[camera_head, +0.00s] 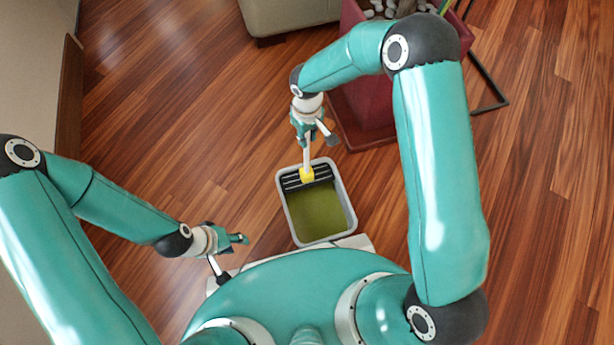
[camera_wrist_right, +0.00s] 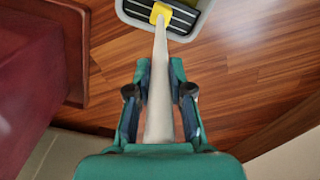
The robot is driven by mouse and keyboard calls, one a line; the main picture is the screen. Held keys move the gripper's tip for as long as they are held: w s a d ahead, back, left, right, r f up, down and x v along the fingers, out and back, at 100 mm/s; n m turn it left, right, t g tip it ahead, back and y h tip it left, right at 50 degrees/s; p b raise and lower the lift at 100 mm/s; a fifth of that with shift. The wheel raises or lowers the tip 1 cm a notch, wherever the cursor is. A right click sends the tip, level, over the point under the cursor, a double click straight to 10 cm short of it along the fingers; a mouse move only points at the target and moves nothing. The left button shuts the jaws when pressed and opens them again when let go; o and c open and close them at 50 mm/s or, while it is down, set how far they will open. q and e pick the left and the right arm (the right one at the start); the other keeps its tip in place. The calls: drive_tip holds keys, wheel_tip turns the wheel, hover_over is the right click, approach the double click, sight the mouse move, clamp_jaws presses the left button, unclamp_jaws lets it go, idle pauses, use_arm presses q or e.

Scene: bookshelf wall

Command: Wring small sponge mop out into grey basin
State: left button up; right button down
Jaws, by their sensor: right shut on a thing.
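The grey basin (camera_head: 289,222) stands on the floor in front of me, with murky green liquid inside and a black slatted wringer (camera_head: 291,181) across its far end. The small mop's yellow sponge head (camera_head: 306,175) is down at the wringer; I cannot tell how firmly it presses. My right gripper (camera_head: 305,128) is shut on the mop's pale handle (camera_wrist_right: 160,95), above the far rim. In the right wrist view the handle runs between the fingers (camera_wrist_right: 160,68) to the yellow head (camera_wrist_right: 161,13). My left gripper (camera_head: 238,239) is left of the basin, apart from it; its jaws are unclear.
A dark red planter (camera_head: 365,100) on a base stands beyond the basin to the right. A beige seat (camera_head: 285,15) is at the back. The wooden floor (camera_head: 190,130) left of the basin is clear.

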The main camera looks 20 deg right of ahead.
drive_tip(key=shift+r+p, duration=3.65)
drive_tip(key=shift+r, duration=1.85)
drive_tip(key=shift+s, duration=0.1)
